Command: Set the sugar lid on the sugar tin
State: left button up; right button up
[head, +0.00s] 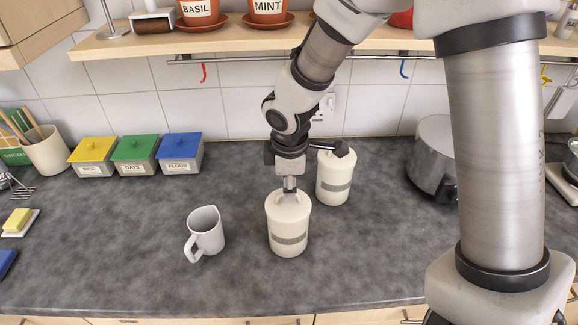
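A cream tin with a grey band (289,239) stands upright on the counter, front centre; its label is too small to read. A cream lid (289,204) appears to sit on top of it, but I cannot tell whether it is fully seated. My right gripper (289,188) points straight down at the top of this tin, with its fingers close together on the lid's raised middle part. A similar cream tin (333,188) stands behind and to the right, its top partly hidden by dark parts of my wrist. My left gripper is not in view.
A white mug (206,231) stands left of the front tin. Yellow (92,150), green (135,149) and blue-lidded (180,146) boxes line the back left. A grey pot (432,160) stands at right. A shelf (220,40) hangs above. The counter's front left is mostly clear.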

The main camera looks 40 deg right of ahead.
aim_at(290, 211)
notch_tip(290, 211, up, 9)
jog(key=s, duration=0.1)
jog(key=shift+s+a, duration=0.25)
jog(key=shift+a, duration=0.2)
jog(key=shift+f, duration=0.1)
